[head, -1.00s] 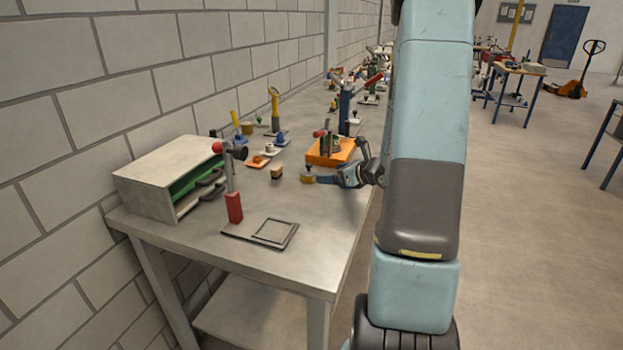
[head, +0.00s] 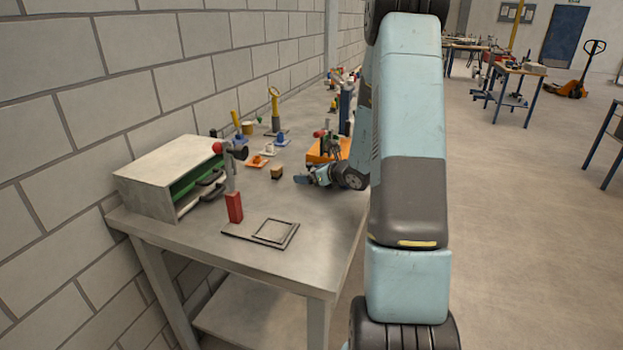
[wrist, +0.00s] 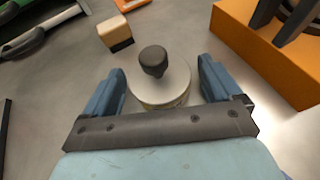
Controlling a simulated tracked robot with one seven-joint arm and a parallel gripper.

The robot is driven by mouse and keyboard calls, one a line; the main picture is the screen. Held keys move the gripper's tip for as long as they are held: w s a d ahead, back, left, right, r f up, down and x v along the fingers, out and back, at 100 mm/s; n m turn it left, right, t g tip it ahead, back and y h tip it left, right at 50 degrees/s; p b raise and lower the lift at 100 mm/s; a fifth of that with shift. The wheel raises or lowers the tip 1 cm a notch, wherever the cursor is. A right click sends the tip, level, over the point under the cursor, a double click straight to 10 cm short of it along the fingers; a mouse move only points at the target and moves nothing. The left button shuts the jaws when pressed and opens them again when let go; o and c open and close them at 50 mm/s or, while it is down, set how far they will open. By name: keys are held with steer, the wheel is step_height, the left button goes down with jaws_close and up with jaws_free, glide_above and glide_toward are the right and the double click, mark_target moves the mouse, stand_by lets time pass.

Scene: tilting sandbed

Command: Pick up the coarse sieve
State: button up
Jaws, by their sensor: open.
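My gripper (head: 304,179) is low over the bench, and its two blue fingers are apart in the wrist view (wrist: 160,88). Between them is a round, pale piece (wrist: 160,95) with a dark knob on top; no grip on it shows. In the head view my gripper hides this piece. I cannot tell for sure which thing is the coarse sieve. A pale open-front rack (head: 160,172) at the left of the bench holds a green tray (head: 190,184) and dark loop handles (head: 211,178). A handle also shows in the wrist view (wrist: 22,42).
A small wood-and-black block (head: 277,172) stands left of my gripper. An orange box (head: 318,152) is just behind it and shows at right in the wrist view (wrist: 262,55). A red-based post (head: 234,207) and a square-framed mat (head: 262,232) are in front. Bare bench lies between.

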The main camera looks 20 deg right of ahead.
steer(key=c, duration=1.1)
steer(key=shift+o, duration=0.2)
